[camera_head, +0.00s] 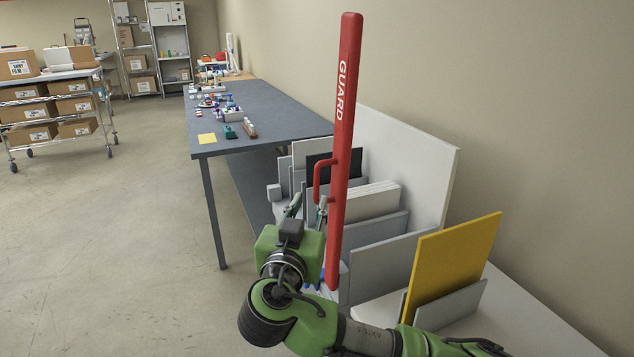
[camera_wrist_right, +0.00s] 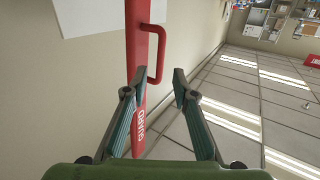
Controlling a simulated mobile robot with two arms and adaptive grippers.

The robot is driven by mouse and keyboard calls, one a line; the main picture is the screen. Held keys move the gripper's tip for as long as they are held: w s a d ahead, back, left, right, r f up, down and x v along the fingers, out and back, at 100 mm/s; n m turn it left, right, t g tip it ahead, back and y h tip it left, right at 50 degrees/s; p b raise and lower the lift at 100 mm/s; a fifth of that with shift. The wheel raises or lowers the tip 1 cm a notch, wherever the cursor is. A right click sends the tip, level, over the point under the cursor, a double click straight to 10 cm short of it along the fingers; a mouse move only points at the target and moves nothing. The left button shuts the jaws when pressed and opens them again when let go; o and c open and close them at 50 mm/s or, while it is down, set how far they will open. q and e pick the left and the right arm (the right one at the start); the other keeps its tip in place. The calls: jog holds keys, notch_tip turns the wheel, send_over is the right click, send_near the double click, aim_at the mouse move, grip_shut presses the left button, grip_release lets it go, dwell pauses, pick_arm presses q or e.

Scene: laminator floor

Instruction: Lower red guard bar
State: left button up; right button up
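The red guard bar (camera_head: 344,130) stands nearly upright in the head view, with white GUARD lettering and a red loop handle (camera_head: 318,178) on its left side. In the right wrist view the bar (camera_wrist_right: 138,35) runs behind the left finger, and the handle (camera_wrist_right: 161,60) lies just beyond the gap between the fingertips. My right gripper (camera_head: 308,208) is just below the handle in the head view. In the wrist view this gripper (camera_wrist_right: 160,77) is open, with nothing between its fingers. Contact with the bar cannot be told. My left gripper is not in view.
White and grey panels (camera_head: 375,240) and a yellow panel (camera_head: 452,262) stand upright close right of the bar. A grey table (camera_head: 275,108) with small items stands behind. A shelf cart (camera_head: 50,78) with boxes is at far left. The floor at left is clear.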

aim_at(317, 186)
jog(key=p+x, duration=0.2)
jog(key=x, duration=0.7)
grip_shut()
